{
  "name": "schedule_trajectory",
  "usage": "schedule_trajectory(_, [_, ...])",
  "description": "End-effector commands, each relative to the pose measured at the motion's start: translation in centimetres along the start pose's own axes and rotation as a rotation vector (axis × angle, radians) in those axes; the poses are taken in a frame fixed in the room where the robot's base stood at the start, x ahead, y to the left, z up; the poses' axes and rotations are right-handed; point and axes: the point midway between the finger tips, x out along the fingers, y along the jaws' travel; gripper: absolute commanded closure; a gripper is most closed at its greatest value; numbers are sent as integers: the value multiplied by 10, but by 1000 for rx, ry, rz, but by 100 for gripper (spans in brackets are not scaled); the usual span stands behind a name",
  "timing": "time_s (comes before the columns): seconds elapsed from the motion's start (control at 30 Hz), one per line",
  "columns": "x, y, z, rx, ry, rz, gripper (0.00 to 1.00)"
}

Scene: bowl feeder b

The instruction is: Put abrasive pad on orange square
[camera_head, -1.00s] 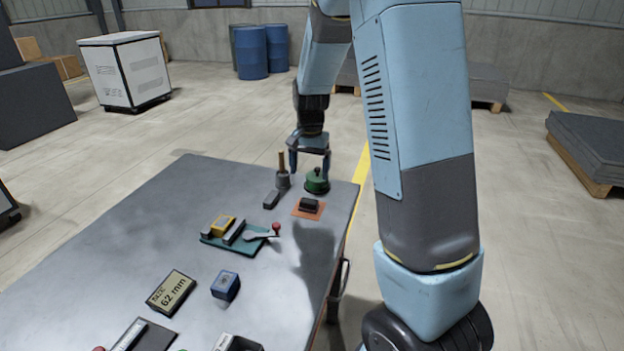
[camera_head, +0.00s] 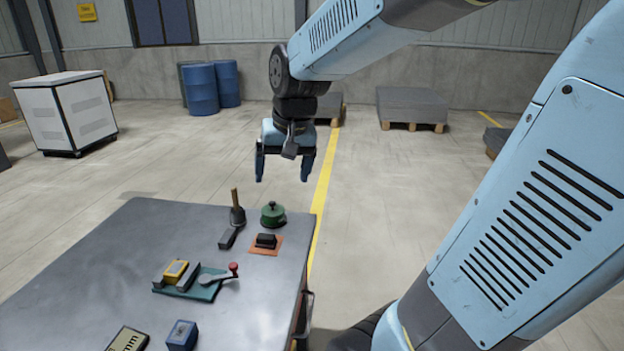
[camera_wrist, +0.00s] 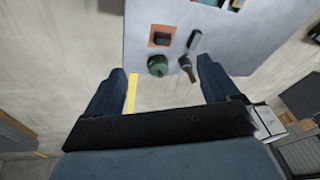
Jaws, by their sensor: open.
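The abrasive pad, a small dark block (camera_head: 266,240), lies on the orange square (camera_head: 272,251) near the far right corner of the table. In the wrist view the dark block (camera_wrist: 161,38) also rests on the orange square (camera_wrist: 151,42), inside its edges. My gripper (camera_head: 284,172) is open and empty, raised above and beyond the table's far edge, clear of the pad. In the wrist view its two fingers (camera_wrist: 166,85) are spread wide with nothing between them.
A green lidded pot (camera_head: 273,215) stands just behind the orange square. A brush-like tool with a wooden handle (camera_head: 236,214) and a grey bar (camera_head: 228,238) are to its left. A green fixture with a red-knobbed lever (camera_head: 208,284) and a blue box (camera_head: 182,335) are nearer.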

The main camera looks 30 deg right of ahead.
Motion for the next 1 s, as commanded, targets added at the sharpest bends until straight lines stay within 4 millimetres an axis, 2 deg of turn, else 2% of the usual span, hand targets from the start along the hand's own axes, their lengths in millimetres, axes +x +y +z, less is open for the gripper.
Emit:
schedule_trajectory(0.03, [-11, 2, 10, -23, 24, -2, 12])
schedule_trajectory(0.2, [-37, 8, 44, -111, 93, 4, 12])
schedule_trajectory(0.47, [-59, 16, 88, -218, 176, 31, 12])
schedule_trajectory(0.57, [-63, 26, 94, -240, 192, 39, 12])
schedule_trajectory(1.0, [-64, 27, 99, -252, 200, 43, 12])
